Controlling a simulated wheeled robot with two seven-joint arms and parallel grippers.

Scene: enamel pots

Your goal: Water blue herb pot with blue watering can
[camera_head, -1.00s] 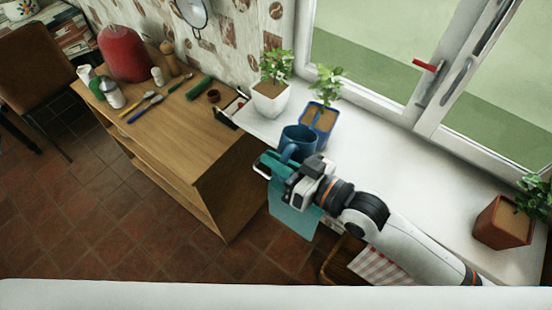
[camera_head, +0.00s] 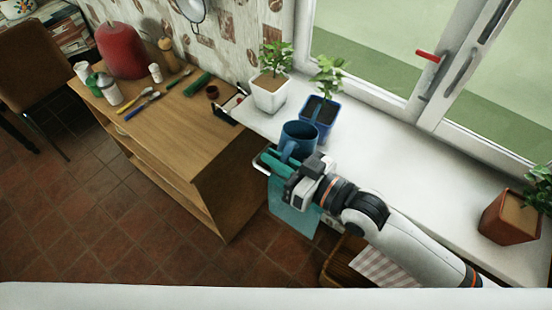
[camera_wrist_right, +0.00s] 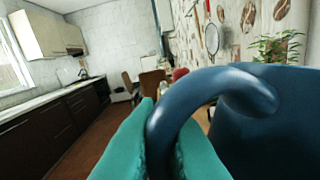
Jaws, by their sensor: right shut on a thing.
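The blue watering can (camera_head: 300,133) is at the sill's inner edge, right beside the blue herb pot (camera_head: 318,121). It looks roughly upright; I cannot tell whether it touches the sill. My right gripper (camera_head: 279,163) is shut on its curved handle, which in the right wrist view (camera_wrist_right: 200,90) passes between the teal fingers (camera_wrist_right: 163,140). The can's body (camera_wrist_right: 268,120) fills the right of that view. The blue pot holds a leafy plant and dark soil. The can's spout is hidden. My left gripper is not in view.
A white herb pot (camera_head: 269,92) stands left of the blue pot. A terracotta pot (camera_head: 510,218) stands far right on the white sill (camera_head: 410,185), clear in between. A wooden cabinet (camera_head: 165,128) with utensils is at left. The window (camera_head: 400,70) is behind.

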